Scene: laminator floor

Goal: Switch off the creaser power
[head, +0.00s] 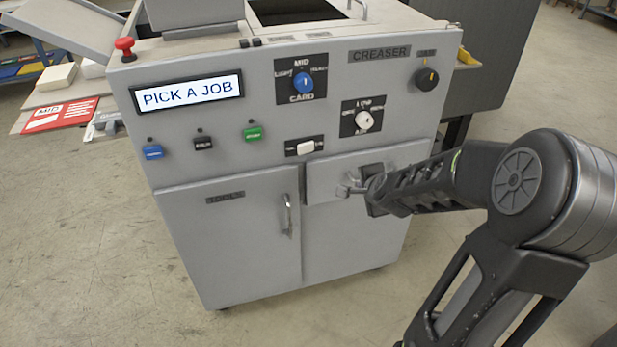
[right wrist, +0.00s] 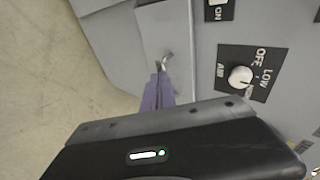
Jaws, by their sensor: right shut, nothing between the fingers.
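The creaser (head: 230,190) is a grey cabinet with a sloped control panel. Its display (head: 187,95) reads "PICK A JOB". A white rocker switch (head: 306,148) sits on a black plate low on the panel; it shows partly at the top of the right wrist view (right wrist: 214,3), with "ON" beside it. Right of it is a white knob (head: 364,121); in the right wrist view its plate (right wrist: 240,77) shows "OFF" and "LOW". My right gripper (head: 360,187) is shut and empty in front of the small drawer, its tips (right wrist: 161,72) close to a metal handle; contact is unclear. My left gripper is out of view.
A blue card knob (head: 303,83), a black knob (head: 427,78), blue, black and green (head: 252,133) buttons and a red mushroom button (head: 124,46) are also on the creaser. The tools door (head: 230,240) is below. Open floor (head: 90,240) lies left.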

